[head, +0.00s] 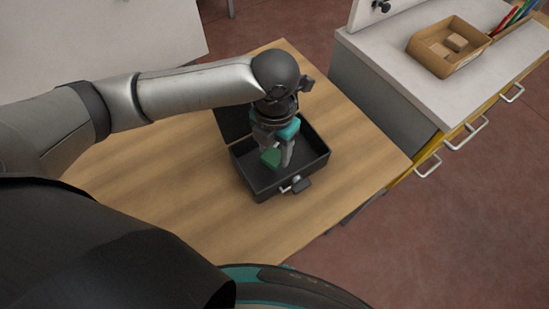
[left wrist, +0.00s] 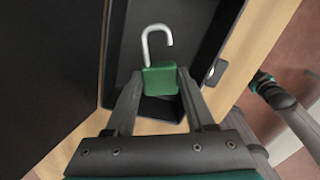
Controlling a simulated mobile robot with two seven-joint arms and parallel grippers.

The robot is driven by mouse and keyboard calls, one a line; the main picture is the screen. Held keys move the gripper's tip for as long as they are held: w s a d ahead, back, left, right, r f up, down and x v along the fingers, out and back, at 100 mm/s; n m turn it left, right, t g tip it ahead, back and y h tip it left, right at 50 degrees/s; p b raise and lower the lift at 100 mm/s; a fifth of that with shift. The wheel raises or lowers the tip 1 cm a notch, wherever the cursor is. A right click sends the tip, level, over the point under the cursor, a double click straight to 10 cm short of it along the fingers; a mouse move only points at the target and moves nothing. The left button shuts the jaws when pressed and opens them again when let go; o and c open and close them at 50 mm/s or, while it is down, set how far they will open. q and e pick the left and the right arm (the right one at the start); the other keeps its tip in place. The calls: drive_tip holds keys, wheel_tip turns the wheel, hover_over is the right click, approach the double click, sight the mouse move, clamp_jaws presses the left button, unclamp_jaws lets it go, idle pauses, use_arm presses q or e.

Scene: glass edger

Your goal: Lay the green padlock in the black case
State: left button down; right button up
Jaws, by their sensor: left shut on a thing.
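The green padlock (head: 271,157) is between the fingers of my left gripper (head: 279,158), inside the outline of the black case in the head view. In the left wrist view the padlock (left wrist: 160,79) has a green body and a silver shackle that points away from the gripper. Both fingers of the left gripper (left wrist: 160,84) press on its sides. The black case (head: 262,187) lies open on the wooden table, with its lid raised at the back left. Its dark interior (left wrist: 190,25) shows behind the padlock. I cannot tell whether the padlock touches the case floor.
The wooden table (head: 180,195) is clear around the case. A white-topped counter (head: 400,75) with drawers stands to the right.

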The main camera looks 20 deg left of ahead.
sight(275, 154)
use_arm(q)
drive_tip(key=shift+f+b, duration=0.3)
drive_tip(key=shift+f, duration=1.8)
drive_tip(key=shift+f, duration=0.1)
drive_tip(key=shift+c, duration=1.3)
unclamp_jaws()
wheel_tip(275, 154, up, 12)
drive_tip(key=shift+r+p, duration=0.15)
drive_tip(key=shift+p, duration=0.75)
